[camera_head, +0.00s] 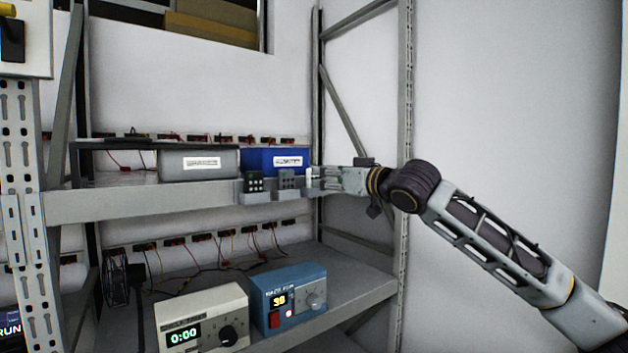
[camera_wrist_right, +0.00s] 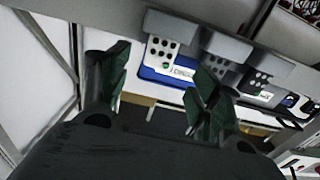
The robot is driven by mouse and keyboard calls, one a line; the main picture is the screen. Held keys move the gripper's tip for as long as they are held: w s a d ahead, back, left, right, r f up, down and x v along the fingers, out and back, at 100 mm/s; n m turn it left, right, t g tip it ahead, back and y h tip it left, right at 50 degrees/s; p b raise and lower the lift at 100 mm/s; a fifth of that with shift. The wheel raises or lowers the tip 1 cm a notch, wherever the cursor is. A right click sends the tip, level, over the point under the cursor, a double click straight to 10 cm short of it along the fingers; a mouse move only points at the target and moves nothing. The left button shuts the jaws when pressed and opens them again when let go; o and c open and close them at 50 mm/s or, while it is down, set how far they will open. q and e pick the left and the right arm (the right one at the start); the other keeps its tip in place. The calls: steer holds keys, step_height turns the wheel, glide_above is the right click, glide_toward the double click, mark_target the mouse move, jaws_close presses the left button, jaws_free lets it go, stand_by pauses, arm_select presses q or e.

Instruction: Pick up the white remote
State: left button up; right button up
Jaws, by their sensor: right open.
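The white remote (camera_head: 309,177) stands in the rightmost of three small holders on the front edge of the upper shelf in the head view. In the right wrist view the white remote (camera_wrist_right: 162,47) shows dark buttons and one green button. My right gripper (camera_head: 318,178) is at this remote and partly covers it in the head view. In the right wrist view my right gripper (camera_wrist_right: 162,62) is open, with the remote in line with the gap between its fingers. I cannot tell whether they touch. My left gripper is out of view.
A grey remote (camera_head: 287,178) and a black remote (camera_head: 254,183) stand in holders to the left. Behind them on the shelf are a blue bin (camera_head: 262,158) and a grey bin (camera_head: 175,164). A cream device (camera_head: 215,301) and a blue device (camera_head: 275,316) sit below.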

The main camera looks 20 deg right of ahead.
steer(key=shift+w+a, duration=0.25)
steer(key=shift+w, duration=0.35)
steer(key=shift+p+x, duration=1.15)
steer(key=shift+x, duration=1.45)
steer(key=shift+d+f, duration=0.1)
steer(key=c, duration=1.1)
steer(key=shift+r+b, duration=0.3)
steer(key=shift+r, duration=4.75)
